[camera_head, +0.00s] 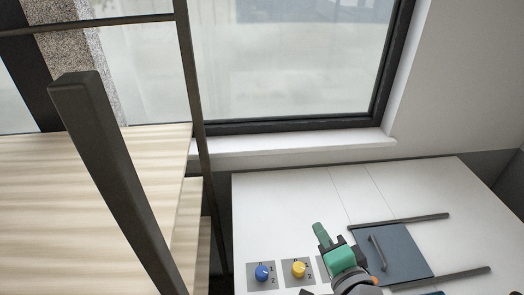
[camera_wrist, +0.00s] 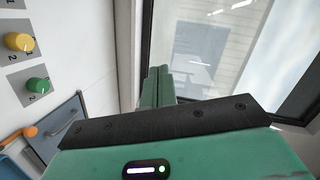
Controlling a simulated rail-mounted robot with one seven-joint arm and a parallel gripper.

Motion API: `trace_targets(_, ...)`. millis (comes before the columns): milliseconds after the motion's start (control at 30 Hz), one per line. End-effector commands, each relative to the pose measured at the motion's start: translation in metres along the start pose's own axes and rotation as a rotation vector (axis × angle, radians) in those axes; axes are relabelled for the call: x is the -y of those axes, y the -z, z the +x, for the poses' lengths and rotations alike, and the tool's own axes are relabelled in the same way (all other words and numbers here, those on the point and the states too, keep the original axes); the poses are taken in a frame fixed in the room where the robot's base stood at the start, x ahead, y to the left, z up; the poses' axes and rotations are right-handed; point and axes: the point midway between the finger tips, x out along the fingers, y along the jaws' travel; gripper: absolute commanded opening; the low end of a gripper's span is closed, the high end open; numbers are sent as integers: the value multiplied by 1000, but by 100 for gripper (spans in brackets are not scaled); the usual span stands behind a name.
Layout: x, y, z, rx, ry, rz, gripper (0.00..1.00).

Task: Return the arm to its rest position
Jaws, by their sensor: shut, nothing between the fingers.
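My gripper (camera_head: 319,231) is green with a dark band and shows at the lower right of the head view, in front of the white panel. It points up toward the window side and looks shut and empty. In the wrist view its green fingers (camera_wrist: 158,87) lie together, with nothing between them. They point toward the window and sill, apart from the panel on the left.
The white panel (camera_head: 285,200) bears a blue knob (camera_head: 262,273), a yellow knob (camera_head: 299,269), a green knob (camera_wrist: 37,86) and a blue-grey sliding door (camera_head: 402,255) between dark rails. A wooden shelf (camera_head: 90,190) with dark posts stands at left. A window (camera_head: 290,60) is behind.

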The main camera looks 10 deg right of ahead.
Motion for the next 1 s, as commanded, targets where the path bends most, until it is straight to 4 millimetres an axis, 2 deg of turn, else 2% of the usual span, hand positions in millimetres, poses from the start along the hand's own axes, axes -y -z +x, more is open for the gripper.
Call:
trace_targets(33, 47, -8, 0, -32, 52, -154, 0)
trace_targets(133, 137, -25, -12, -137, 154, -463, 0)
trace_targets(167, 162, -31, -20, -174, 185, -548, 0)
trace_targets(200, 196, -39, -32, -230, 227, -656, 0)
trace_targets(300, 269, -58, -70, -383, 319, -885, 0)
trace_targets(400, 322, -73, -111, -529, 386, -1042, 0)
trace_targets(500, 352, -82, -143, -638, 422, -1135, 0)
trace_targets(600, 366, -86, -159, -696, 437, -1178, 0)
trace_targets(1000, 368, -86, -163, -709, 437, -1187, 0)
